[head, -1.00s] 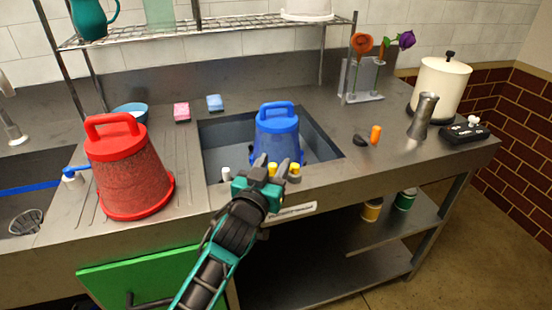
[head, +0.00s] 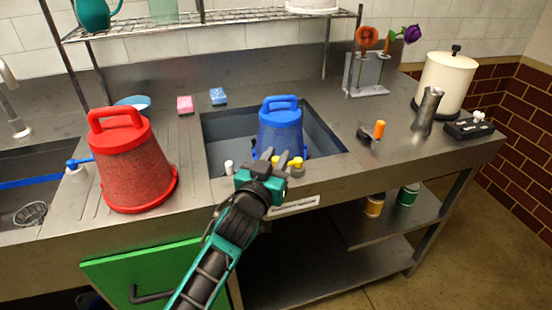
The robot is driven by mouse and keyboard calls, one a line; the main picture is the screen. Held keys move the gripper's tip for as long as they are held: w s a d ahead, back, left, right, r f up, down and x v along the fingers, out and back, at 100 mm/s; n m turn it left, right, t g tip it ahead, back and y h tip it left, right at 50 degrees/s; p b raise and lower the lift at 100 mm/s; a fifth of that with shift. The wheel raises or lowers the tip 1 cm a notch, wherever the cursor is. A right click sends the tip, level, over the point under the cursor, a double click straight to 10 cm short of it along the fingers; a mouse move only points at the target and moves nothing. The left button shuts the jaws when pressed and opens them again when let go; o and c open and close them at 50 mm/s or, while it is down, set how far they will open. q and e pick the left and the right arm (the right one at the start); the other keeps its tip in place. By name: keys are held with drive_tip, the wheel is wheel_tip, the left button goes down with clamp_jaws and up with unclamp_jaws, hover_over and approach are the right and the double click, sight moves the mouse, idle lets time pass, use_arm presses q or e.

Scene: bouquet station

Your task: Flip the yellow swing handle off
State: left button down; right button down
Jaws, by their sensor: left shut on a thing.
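The yellow swing handle (head: 275,160) is a small yellow piece at the front edge of the sink. My left gripper (head: 274,158) reaches over the counter edge and is shut on it, with its dark fingers hiding most of the piece. A yellow end (head: 297,162) shows just right of the fingers; I cannot tell whether it belongs to the same handle. A white peg (head: 228,167) stands to the left on the same edge. My right gripper is not in view.
A blue bucket (head: 280,128) stands in the sink (head: 225,135) just behind the gripper. A red bucket (head: 125,165) stands on the counter to the left. An orange-topped tool (head: 379,129), a metal cylinder (head: 428,108) and a flower stand (head: 366,78) are to the right.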

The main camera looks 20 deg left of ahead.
use_arm(q)
drive_tip(key=shift+w+a+r+m+h+p, duration=0.15)
drive_tip(key=shift+r+m+h+p, duration=0.15)
drive_tip(key=shift+m+h+p, duration=0.5)
drive_tip(key=shift+w+f+h+p, duration=0.2)
drive_tip(key=shift+h+p, duration=0.4)
drive_tip(key=shift+p, duration=0.2)
drive_tip(key=c, duration=1.1)
unclamp_jaws()
drive_tip(key=shift+f, duration=0.1)
drive_tip(key=v, duration=1.3)
drive_tip(key=shift+r, duration=0.25)
